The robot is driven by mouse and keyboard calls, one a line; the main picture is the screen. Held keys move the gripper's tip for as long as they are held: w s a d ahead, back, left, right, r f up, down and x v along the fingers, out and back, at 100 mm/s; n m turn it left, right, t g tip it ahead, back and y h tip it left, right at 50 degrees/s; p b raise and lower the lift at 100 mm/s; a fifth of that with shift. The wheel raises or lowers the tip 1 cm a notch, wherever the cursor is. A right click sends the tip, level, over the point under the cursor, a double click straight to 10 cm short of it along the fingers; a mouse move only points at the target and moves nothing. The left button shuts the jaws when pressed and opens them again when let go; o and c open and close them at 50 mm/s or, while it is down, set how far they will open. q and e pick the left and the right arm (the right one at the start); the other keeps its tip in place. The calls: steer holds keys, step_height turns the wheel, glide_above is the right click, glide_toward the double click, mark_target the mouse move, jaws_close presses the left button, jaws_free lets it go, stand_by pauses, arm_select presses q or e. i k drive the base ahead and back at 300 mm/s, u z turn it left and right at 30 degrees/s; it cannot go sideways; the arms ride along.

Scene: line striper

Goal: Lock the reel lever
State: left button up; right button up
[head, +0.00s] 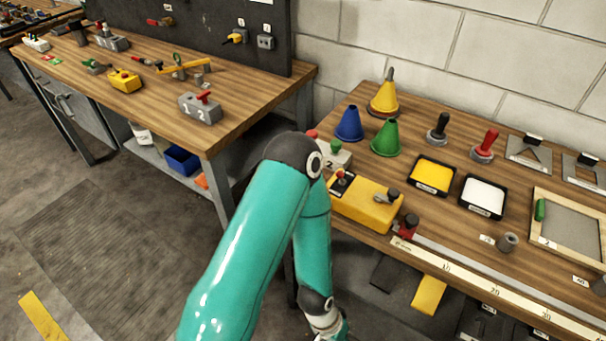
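A yellow box (366,206), which looks like the reel, sits at the near left edge of the right bench. A small red-knobbed lever (341,180) stands on its left end, over a dark plate. A grey crank-like part with a dark knob (388,195) is on its right side. I cannot tell from this view whether the lever is locked. My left arm rises from the bottom and bends back down in front of the bench; its wrist is at the bottom edge and its gripper is out of the picture. My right gripper does not show.
A red clamp (408,227) and long ruler (480,282) run along the bench front. Green (387,138), blue (349,123) and yellow (384,97) cones stand behind the box. Yellow (432,175) and white (483,196) trays lie right. A second bench (240,92) is left.

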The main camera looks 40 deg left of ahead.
mark_target(340, 174)
steer(key=u, duration=0.55)
steer(key=k, duration=0.7)
steer(key=u, duration=0.4)
steer(key=i, duration=0.55)
steer(key=z, duration=0.05)
